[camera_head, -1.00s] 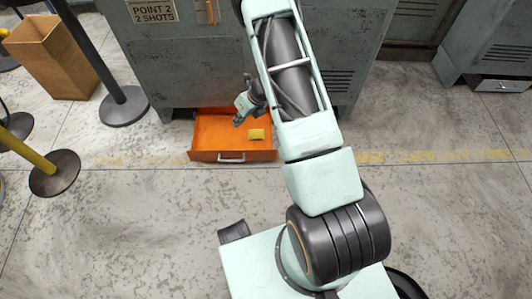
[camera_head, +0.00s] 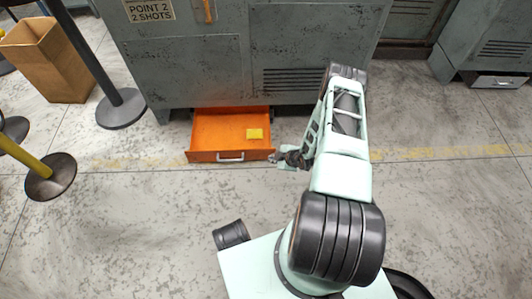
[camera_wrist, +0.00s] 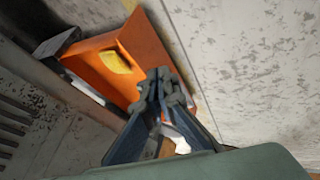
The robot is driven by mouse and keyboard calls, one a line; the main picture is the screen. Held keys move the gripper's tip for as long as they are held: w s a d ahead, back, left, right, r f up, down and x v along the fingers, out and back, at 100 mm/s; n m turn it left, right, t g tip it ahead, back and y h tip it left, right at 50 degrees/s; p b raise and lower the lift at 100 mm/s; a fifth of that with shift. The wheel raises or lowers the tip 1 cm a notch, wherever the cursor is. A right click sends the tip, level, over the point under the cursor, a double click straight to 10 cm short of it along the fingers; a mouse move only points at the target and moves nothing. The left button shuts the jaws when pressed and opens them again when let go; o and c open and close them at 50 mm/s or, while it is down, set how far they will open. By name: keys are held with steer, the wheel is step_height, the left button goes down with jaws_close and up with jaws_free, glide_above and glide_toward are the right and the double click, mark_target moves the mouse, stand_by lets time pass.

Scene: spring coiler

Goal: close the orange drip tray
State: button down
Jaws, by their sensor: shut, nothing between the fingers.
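The orange drip tray (camera_head: 215,128) sticks out at floor level from the base of the grey-green machine (camera_head: 200,60). It has a pale handle (camera_head: 231,157) on its front and a small yellow item (camera_head: 255,134) inside. My gripper (camera_head: 273,157) is at the right end of the tray's front, close to the corner. In the wrist view my gripper (camera_wrist: 160,78) is shut and empty, and its fingertips overlap the orange tray (camera_wrist: 148,50). I cannot tell whether they touch it. The yellow item also shows in the wrist view (camera_wrist: 115,62).
A black post base (camera_head: 122,108) and a cardboard box (camera_head: 48,60) stand to the left. The floor in front of the tray is clear. Another grey cabinet (camera_head: 490,45) stands at the far right.

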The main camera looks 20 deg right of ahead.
mark_target(262, 152)
steer(key=shift+w+a+f+b, duration=0.1)
steer(key=shift+w+f+b, duration=0.75)
steer(key=shift+w, duration=0.45)
steer(key=shift+w+f+b, duration=0.65)
steer(key=shift+w+f, duration=0.4)
steer(key=shift+w, duration=0.2)
steer(key=shift+w+a+f+b, duration=0.1)
steer(key=shift+w+f+b, duration=0.75)
steer(key=shift+w, duration=0.45)
steer(key=shift+f, duration=0.1)
